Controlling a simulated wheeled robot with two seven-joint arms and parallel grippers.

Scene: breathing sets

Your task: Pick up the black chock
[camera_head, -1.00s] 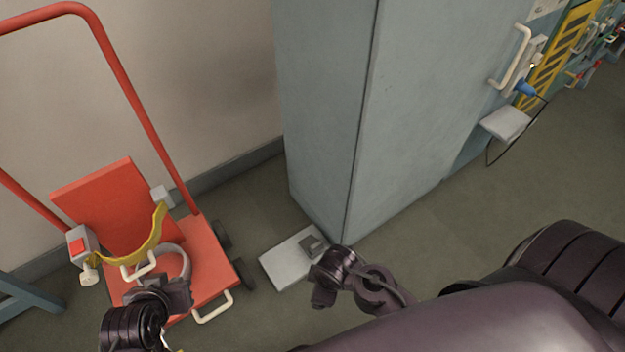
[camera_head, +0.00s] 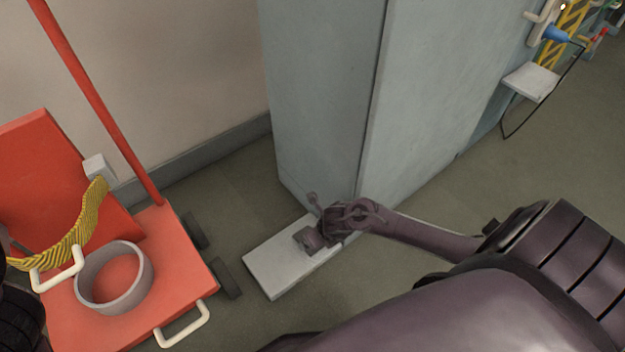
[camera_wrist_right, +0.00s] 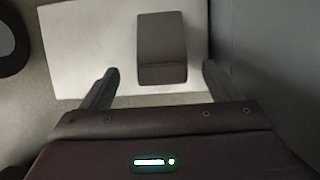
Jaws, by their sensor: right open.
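The black chock (camera_wrist_right: 162,47) shows in the right wrist view as a dark grey block with a sloped top. It lies on a pale flat slab (camera_wrist_right: 85,60), which is on the floor beside the cabinet in the head view (camera_head: 270,270). My right gripper (camera_wrist_right: 160,72) is open, one finger to each side of the chock's near end, with visible gaps between. In the head view my right gripper (camera_head: 318,225) is over the slab's right part and hard to tell apart from the chock. Only a dark part of my left arm shows at the left edge; its gripper is out of view.
A grey cabinet (camera_head: 320,100) stands right behind the slab. A red trolley (camera_head: 170,255) with a grey ring (camera_head: 115,278) and a yellow-black striped band (camera_head: 75,235) is at left. Open floor lies to the right. A dark round object (camera_wrist_right: 12,40) shows at the wrist view's left edge.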

